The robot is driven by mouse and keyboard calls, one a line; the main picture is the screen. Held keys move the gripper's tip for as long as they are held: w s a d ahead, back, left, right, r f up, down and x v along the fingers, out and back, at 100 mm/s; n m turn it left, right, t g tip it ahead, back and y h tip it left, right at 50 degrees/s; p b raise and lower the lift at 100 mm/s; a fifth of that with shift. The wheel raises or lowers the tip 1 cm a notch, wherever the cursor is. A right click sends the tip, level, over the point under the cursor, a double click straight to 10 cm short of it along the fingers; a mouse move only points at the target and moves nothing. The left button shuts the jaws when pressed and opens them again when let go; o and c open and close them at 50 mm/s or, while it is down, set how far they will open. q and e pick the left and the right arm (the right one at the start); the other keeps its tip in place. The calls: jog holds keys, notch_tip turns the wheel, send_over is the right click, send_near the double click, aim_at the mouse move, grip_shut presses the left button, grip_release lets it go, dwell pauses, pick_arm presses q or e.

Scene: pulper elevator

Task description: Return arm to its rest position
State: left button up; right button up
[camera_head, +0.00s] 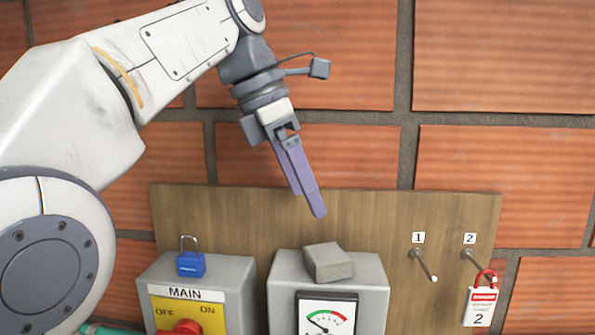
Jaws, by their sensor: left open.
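My left arm comes in from the left, and its gripper (316,212) points down and to the right in front of the wooden board (375,212). The gripper is open, with its fingers seen nearly edge-on and nothing visible between them. Its tips are above a grey block (328,262) that lies on top of the gauge box (371,285), with a gap between. My right gripper is not in view.
A blue padlock (191,264) stands on the MAIN switch box (235,272), which has a red knob (180,328). Hook 1 (424,263) is bare. A red padlock with a tag (481,298) hangs on hook 2 (473,258). The brick wall (500,60) at upper right is clear.

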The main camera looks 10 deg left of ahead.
aim_at(330, 252)
pick_arm(q)
jog(key=shift+v, duration=0.9)
jog(key=shift+f, duration=0.2)
jog(key=b+x, duration=0.1)
jog(key=x, duration=1)
jog(key=shift+d+f, duration=0.2)
jog(key=shift+f, duration=0.15)
jog(key=shift+r, duration=1.7)
